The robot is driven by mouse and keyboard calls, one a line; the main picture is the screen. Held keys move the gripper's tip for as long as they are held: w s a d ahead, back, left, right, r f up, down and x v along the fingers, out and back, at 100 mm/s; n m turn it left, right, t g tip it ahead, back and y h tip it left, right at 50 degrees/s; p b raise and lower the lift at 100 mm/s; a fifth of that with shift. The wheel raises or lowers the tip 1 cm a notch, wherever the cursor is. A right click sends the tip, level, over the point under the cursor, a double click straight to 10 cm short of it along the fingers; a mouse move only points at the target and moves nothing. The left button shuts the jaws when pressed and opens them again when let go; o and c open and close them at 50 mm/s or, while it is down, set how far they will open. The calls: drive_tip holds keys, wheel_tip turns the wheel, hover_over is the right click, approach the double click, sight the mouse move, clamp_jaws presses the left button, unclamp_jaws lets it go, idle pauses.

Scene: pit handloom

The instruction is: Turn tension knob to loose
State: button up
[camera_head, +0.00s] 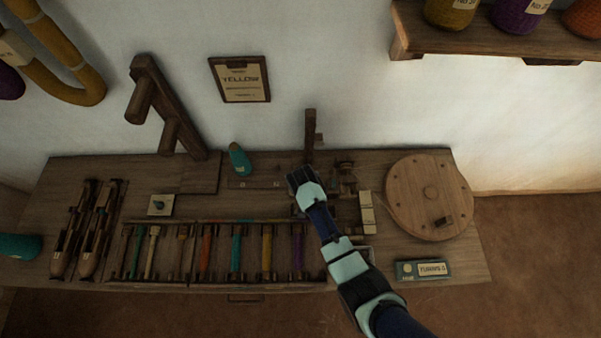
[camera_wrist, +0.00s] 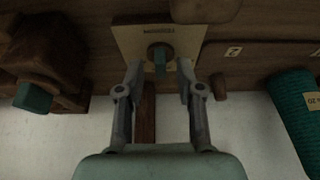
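My gripper (camera_wrist: 160,70) is open, with one finger on each side of the knob and a visible gap on both sides. In the head view my gripper (camera_head: 304,182) is over the bench near an upright wooden post, and hides this knob and plate.
A wooden post (camera_head: 311,130) and a brown winder-like device (camera_head: 346,177) stand close to my gripper. A teal cone (camera_head: 239,160) is to the left. A tray of colored bobbins (camera_head: 210,278) lies in front. A round wooden disc (camera_head: 410,200) is at right.

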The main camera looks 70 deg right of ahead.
drive_tip(key=shift+f, duration=0.15)
clamp_jaws()
drive_tip(key=shift+n+p, duration=0.3)
drive_tip(key=shift+p, duration=0.15)
drive_tip(key=shift+d+r+n+t+p, duration=0.1)
drive_tip(key=shift+r+n+t+p, duration=0.1)
drive_tip(key=shift+n+t+p, duration=0.5)
drive_tip(key=n+y+p, duration=0.1)
drive_tip(key=n, duration=0.2)
drive_tip(key=shift+p, duration=0.3)
drive_tip(key=n, duration=0.1)
drive_tip(key=n+t+y, duration=0.1)
drive_tip(key=n, duration=0.1)
drive_tip(key=shift+d+f+n, duration=0.1)
drive_tip(key=shift+f+n, duration=0.1)
drive_tip(key=shift+n, duration=0.1)
drive_tip(key=shift+n+y, duration=0.8)
drive_tip(key=shift+n, duration=0.9)
